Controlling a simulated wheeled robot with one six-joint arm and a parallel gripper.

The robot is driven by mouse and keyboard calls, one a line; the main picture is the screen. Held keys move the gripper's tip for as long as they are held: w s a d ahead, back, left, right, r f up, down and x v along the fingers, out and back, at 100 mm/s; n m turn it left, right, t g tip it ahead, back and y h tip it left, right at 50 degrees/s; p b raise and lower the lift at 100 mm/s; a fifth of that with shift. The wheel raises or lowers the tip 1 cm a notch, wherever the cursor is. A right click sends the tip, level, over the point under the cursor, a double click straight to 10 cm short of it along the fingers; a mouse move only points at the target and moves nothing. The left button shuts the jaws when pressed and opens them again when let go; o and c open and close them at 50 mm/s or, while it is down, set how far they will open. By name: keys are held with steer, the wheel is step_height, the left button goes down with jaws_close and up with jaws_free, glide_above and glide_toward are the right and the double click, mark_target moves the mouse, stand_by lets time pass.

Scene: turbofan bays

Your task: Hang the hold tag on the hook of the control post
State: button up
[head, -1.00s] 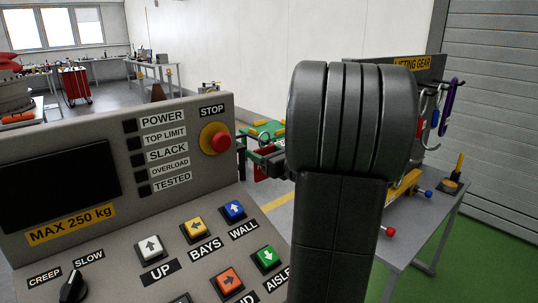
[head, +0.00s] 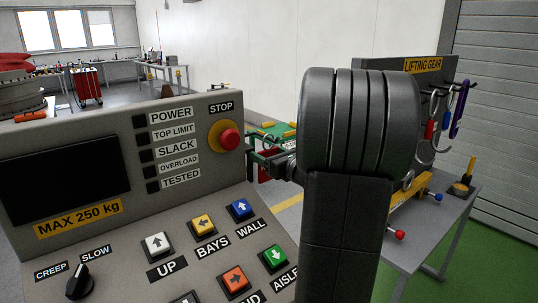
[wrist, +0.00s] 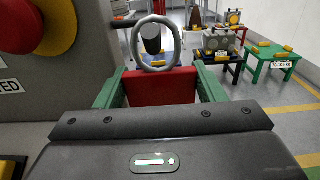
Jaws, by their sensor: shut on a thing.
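The hold tag is a red plate (wrist: 160,87) with a grey metal ring (wrist: 134,50) on top. My gripper (wrist: 160,92) is shut on the red plate between its green fingers, with the ring standing up beyond them. The control post (head: 75,140) is the grey panel with labelled buttons and a red stop button. In the wrist view its side (wrist: 75,90) is close at the left. A short dark bar (wrist: 124,22) reaches from the post's side toward the ring's top; it looks like the hook. I cannot tell whether the ring is around it. In the head view my arm hides most of the gripper.
A lifting gear rack (head: 422,65) with hanging shackles and hooks stands on a grey table (head: 420,225) at the right. A red cabinet (head: 87,85) is far left. Floor is free between.

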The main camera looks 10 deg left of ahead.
steer(key=o, duration=1.1)
steer(key=b+v, duration=0.1)
steer(key=v, duration=1.3)
steer(key=shift+a, duration=0.1)
steer(key=p+x, duration=0.1)
steer(key=x, duration=1.2)
steer(key=shift+w+a, duration=0.25)
steer(key=shift+a, duration=0.05)
steer(key=shift+w+r, duration=0.1)
steer(key=shift+r, duration=0.15)
steer(key=shift+d+r+p, duration=0.1)
steer(key=shift+p, duration=0.25)
